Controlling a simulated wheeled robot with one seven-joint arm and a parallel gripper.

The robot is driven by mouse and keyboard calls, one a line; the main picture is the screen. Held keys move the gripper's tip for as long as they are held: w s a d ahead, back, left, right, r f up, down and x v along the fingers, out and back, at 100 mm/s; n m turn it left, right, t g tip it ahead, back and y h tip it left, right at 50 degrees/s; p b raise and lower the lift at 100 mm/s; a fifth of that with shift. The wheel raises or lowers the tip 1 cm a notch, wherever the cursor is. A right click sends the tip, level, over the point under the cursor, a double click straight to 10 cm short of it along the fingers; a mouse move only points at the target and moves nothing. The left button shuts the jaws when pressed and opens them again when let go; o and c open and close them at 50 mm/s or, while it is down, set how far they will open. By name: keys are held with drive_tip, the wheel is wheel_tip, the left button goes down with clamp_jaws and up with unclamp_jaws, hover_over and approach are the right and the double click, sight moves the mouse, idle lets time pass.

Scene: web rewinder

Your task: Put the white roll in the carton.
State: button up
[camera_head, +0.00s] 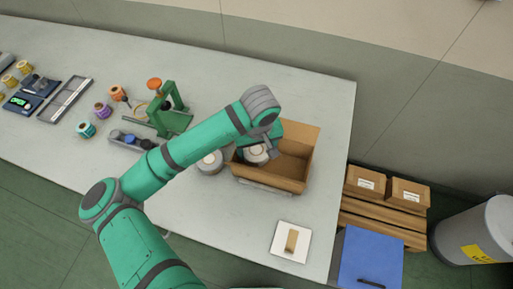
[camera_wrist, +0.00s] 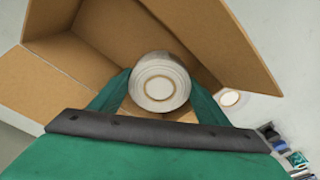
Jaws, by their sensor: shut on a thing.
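The white roll (camera_wrist: 158,82) is held between the two fingers of my gripper (camera_wrist: 160,95) in the wrist view, its round end with the core facing the camera. In the head view the roll (camera_head: 257,154) shows under the end of my arm, at the left part of the carton. The carton (camera_head: 292,168) is an open brown box with raised flaps on the table; its walls (camera_wrist: 75,73) surround the roll on the far sides in the wrist view. I cannot tell how far the roll is above the carton floor.
Another pale roll (camera_head: 210,162) stands just left of the carton. A green hand-cranked stand (camera_head: 172,118), coloured spools and a grey tray lie further left. A white square with a tan block (camera_head: 291,241) lies at the front right. Boxes, a blue lid and a grey bin stand beyond the table's right edge.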

sight(257, 154)
drive_tip(key=o, duration=1)
wheel_tip(257, 154, up, 13)
drive_tip(key=s, duration=0.1)
drive_tip(key=shift+s+d, duration=0.2)
